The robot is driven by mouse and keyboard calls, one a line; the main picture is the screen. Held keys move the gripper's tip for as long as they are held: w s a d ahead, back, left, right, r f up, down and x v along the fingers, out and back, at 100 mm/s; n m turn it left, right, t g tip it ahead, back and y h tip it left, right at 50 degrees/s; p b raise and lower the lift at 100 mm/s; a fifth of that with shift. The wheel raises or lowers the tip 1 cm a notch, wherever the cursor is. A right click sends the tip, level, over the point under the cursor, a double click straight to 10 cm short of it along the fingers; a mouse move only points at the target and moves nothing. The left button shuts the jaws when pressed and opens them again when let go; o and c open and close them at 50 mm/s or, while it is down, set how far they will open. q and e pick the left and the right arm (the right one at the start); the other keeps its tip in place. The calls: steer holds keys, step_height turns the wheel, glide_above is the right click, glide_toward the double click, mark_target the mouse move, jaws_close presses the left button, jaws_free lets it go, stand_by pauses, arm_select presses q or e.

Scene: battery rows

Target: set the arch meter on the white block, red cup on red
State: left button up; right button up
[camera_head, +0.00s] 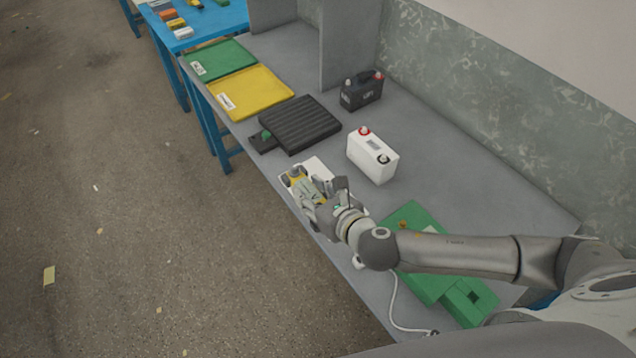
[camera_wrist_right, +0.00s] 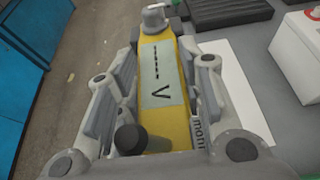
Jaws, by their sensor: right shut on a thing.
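The arch meter, yellow with a pale display marked V (camera_wrist_right: 160,82), is between the fingers of my right gripper (camera_head: 306,188). The fingers are shut on its sides. In the right wrist view a grey cup shows at its far end and a dark cup at its near end; I see no red on either. In the head view the gripper hides much of the meter. My left gripper is not in view.
A white sheet (camera_wrist_right: 238,88) lies beside the gripper. A black battery (camera_head: 361,92) stands behind the white block. A black ribbed mat (camera_head: 300,124), yellow tray (camera_head: 254,92) and green tray (camera_head: 219,60) lie farther off. A green item (camera_head: 415,216) lies under my right arm.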

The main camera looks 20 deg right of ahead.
steer(key=shift+s+a+r, duration=0.25)
steer(key=shift+s, duration=0.2)
steer(key=shift+s+a+r, duration=0.2)
steer(key=shift+s+a, duration=0.05)
steer(key=shift+s, duration=0.15)
steer(key=shift+r, duration=0.15)
steer(key=w+d+r+p, duration=0.2)
steer(key=w+d, duration=0.6)
steer(key=d, duration=0.4)
steer(key=w+d+r+p, duration=0.2)
steer(key=w+d+p, duration=0.2)
steer(key=w+d, duration=0.5)
steer(key=d, duration=0.3)
steer(key=shift+w+r, duration=0.3)
steer(key=shift+r, duration=0.1)
steer(key=shift+r+p, duration=0.1)
steer(key=shift+p, duration=0.3)
step_height(320, 180, down, 6)
steer(key=b, duration=0.5)
steer(key=shift+f+b, duration=1)
steer(key=shift+f, duration=0.15)
steer(key=o, duration=1.3)
steer(key=shift+s, duration=0.1)
